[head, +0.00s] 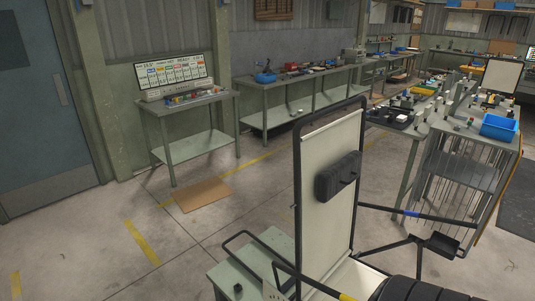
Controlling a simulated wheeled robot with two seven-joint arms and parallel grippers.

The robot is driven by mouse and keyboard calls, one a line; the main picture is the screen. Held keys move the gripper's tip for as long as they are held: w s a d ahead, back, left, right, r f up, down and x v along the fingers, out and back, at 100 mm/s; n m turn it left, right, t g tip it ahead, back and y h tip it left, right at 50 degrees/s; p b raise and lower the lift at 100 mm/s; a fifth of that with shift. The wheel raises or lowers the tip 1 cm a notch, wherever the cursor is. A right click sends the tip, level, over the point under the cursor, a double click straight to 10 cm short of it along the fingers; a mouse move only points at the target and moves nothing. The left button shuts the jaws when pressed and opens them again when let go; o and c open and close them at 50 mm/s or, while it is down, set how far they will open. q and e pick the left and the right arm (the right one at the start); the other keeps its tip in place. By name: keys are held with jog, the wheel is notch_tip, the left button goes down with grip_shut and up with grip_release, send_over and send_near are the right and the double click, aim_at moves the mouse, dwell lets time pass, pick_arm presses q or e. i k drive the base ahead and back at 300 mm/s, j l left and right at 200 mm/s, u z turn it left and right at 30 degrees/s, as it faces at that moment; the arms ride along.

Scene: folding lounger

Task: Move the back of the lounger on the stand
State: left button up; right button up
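The lounger's back (327,207) stands nearly upright right of the middle of the head view. It is a pale panel in a dark tube frame, with a black pad (337,177) on its face. Dark tubes run from its sides. One has a blue band (411,213) and another a yellow band (347,297). A low greenish stand (262,262) is at the bottom, left of and partly behind the back. The lounger's pale seat (352,277) is partly cut off and covered by a black ribbed shape. Neither of my grippers shows.
A small table (190,108) with a sign board stands at the left wall. A long workbench (300,87) runs along the back. A cluttered table (470,130) with a blue bin (499,127) is at right. Floor at left is clear around a cardboard sheet (201,194).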

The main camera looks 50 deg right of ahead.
aim_at(324, 240)
jog(key=i+z, duration=0.1)
jog(key=i, duration=1.55)
jog(key=i+z, duration=0.4)
jog(key=i+j+z, duration=0.1)
jog(key=i+z, duration=0.3)
jog(key=i+j+z, duration=0.25)
jog(key=i+z, duration=0.35)
jog(key=z, duration=0.25)
jog(key=i+z, duration=0.15)
jog(key=z, duration=0.35)
jog(key=i+j+z, duration=0.1)
jog(key=z, duration=0.35)
jog(key=i+j+z, duration=0.15)
jog(key=z, duration=0.35)
jog(key=i+j, duration=0.05)
jog(key=i, duration=0.05)
